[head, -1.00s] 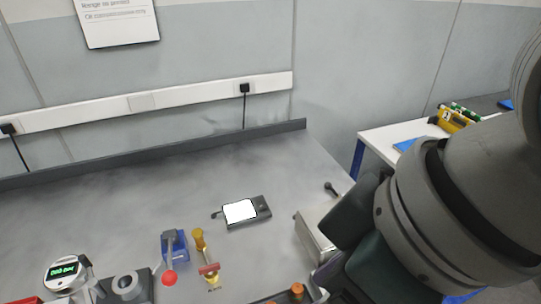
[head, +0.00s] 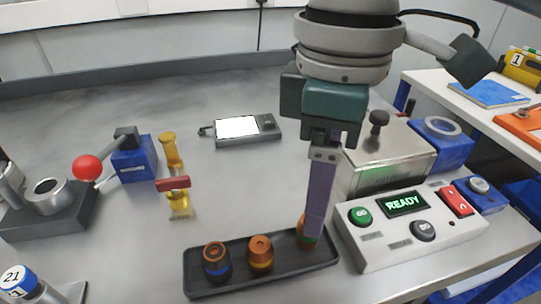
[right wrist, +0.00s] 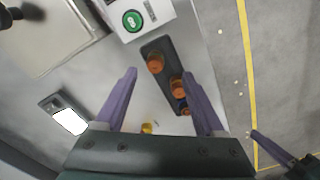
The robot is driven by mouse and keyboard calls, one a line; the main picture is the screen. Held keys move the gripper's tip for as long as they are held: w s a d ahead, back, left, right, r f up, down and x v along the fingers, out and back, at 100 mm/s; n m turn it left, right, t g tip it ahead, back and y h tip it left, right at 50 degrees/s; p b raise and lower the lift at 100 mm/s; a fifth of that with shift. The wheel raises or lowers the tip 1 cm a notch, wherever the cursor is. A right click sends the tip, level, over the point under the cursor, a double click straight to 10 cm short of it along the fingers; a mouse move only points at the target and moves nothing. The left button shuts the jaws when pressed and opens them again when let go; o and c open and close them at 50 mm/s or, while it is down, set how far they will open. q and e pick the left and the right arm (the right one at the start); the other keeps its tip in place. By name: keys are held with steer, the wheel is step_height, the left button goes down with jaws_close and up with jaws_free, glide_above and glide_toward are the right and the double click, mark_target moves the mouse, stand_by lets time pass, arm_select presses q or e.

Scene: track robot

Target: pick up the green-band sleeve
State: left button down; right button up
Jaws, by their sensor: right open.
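The green-band sleeve (head: 307,241) is an orange-brown cylinder at the right end of a dark tray (head: 207,287). In the head view a purple finger covers much of it; a little green shows low down. It also shows in the right wrist view (right wrist: 155,64), between the fingertips in the picture. My right gripper (head: 314,232) is open and points down over that end of the tray, holding nothing. I cannot tell whether its fingers touch the sleeve. What seems to be my left gripper (right wrist: 262,140) shows at the lower right of the right wrist view, its jaws unclear.
A blue-band sleeve (head: 216,262) and a yellow-band sleeve (head: 260,254) stand in the same tray. A control box reading READY (head: 407,229) sits close right, with a metal box (head: 383,160) behind.

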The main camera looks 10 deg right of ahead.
steer(key=f, duration=0.2)
steer(key=f+b, duration=0.1)
steer(key=f, duration=0.1)
steer(key=w+f, duration=0.1)
steer(key=f, duration=0.1)
steer(key=shift+f+b, duration=0.35)
steer(key=shift+f, duration=0.05)
steer(key=c, duration=0.4)
jaws_close()
